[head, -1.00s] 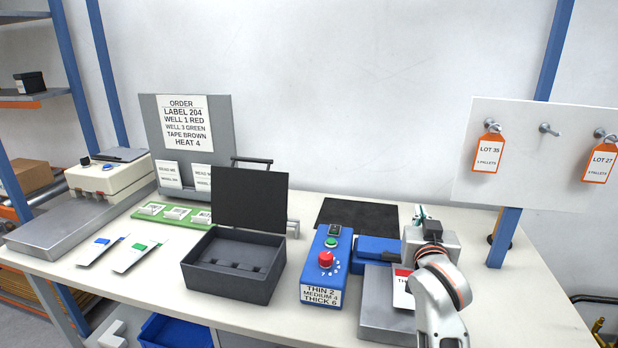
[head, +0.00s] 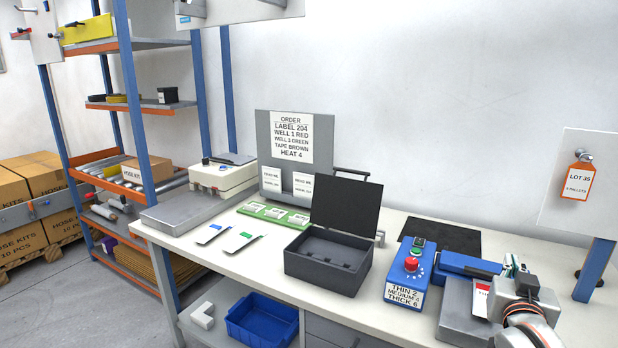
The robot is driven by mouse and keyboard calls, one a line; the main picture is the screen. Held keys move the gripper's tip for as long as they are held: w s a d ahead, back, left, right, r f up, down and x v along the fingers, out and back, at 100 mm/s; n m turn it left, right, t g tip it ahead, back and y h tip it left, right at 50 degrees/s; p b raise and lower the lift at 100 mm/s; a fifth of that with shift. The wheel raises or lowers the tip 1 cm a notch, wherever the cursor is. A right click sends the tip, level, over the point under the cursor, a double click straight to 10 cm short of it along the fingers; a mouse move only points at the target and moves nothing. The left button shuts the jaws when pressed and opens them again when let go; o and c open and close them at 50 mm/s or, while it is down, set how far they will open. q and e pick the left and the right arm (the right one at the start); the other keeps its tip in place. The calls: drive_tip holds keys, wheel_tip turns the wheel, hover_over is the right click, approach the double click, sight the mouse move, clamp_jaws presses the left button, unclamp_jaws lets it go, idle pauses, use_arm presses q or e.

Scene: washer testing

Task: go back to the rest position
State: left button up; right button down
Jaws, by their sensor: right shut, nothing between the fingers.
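My right gripper (head: 520,284) is at the right end of the table, over the back of a grey plate (head: 462,322). It is shut with nothing held, and its fingertips are partly hidden by my own wrist. A blue sealer arm (head: 470,264) lies just left of it. A white card with a red top (head: 480,300) lies on the grey plate beside my wrist. My left gripper is not in view.
A blue control box (head: 408,285) with a red knob stands left of the plate. An open black case (head: 325,266) sits mid-table. Two cards (head: 240,240) lie on clear tabletop. A hanging board (head: 590,170) is at the right. Shelves (head: 140,100) stand at the left.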

drive_tip(key=s+a+f+n+y, duration=0.35)
drive_tip(key=a+f, duration=0.35)
drive_tip(key=f, duration=0.5)
drive_tip(key=s+a+f+n+y, duration=0.2)
drive_tip(key=a+f+n+y, duration=0.15)
drive_tip(key=a+f, duration=0.55)
drive_tip(key=s+a+f+n+g+y, duration=0.1)
drive_tip(key=s+a+f, duration=0.3)
drive_tip(key=s+f, duration=0.5)
drive_tip(key=s+a+f+n+g+y, duration=0.2)
drive_tip(key=s+a+f, duration=0.3)
drive_tip(key=s+f, duration=0.4)
wheel_tip(320, 180, down, 2)
drive_tip(key=shift+s+a+n+g+y, duration=0.15)
drive_tip(key=shift+a+n+g+y, duration=0.15)
drive_tip(key=shift+g+y, duration=0.35)
